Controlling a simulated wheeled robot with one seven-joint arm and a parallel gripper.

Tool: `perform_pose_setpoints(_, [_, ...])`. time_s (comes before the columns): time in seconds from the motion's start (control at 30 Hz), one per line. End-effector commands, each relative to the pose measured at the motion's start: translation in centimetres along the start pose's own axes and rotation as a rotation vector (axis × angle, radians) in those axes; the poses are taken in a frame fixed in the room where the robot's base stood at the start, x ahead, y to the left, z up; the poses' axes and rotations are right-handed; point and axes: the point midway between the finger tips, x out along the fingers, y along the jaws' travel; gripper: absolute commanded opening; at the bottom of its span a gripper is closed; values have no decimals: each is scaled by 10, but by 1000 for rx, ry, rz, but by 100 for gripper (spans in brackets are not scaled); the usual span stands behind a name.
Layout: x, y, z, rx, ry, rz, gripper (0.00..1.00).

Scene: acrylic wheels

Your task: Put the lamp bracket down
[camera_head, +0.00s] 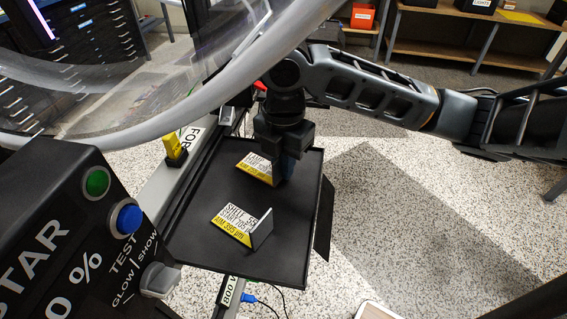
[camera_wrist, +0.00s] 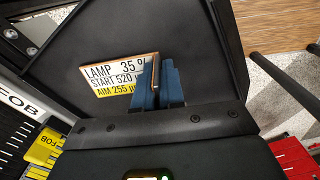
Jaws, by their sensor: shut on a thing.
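The lamp bracket (camera_head: 256,168) is an L-shaped plate with a white and yellow label. In the wrist view the bracket (camera_wrist: 112,75) reads LAMP 35 %, START 520, AIM 255. My gripper (camera_head: 286,168) is over the far part of the dark tray (camera_head: 280,268). In the wrist view the blue fingers of my gripper (camera_wrist: 165,88) are shut on the bracket's upright flange, with the label plate to the left. The bracket is at or just above the tray floor; I cannot tell if it touches. My fingers hide part of it.
A second bracket, marked SHELF 55 (camera_head: 236,224), stands nearer on the tray. A rail with a yellow tag (camera_head: 175,146) runs along the tray's left side. A control box (camera_head: 80,235) and a large clear wheel (camera_head: 215,90) are at left. The tray's front is bare.

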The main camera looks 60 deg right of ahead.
Motion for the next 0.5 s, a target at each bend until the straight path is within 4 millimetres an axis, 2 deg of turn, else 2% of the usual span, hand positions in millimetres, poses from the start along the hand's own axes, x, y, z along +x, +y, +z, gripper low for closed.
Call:
perform_pose_setpoints(0.3, [4, 0, 0, 0, 0, 1, 0])
perform_pose_setpoints(0.33, [3, 0, 0, 0, 0, 0, 12])
perform_pose_setpoints(0.5, [2, 0, 0, 0, 0, 0, 28])
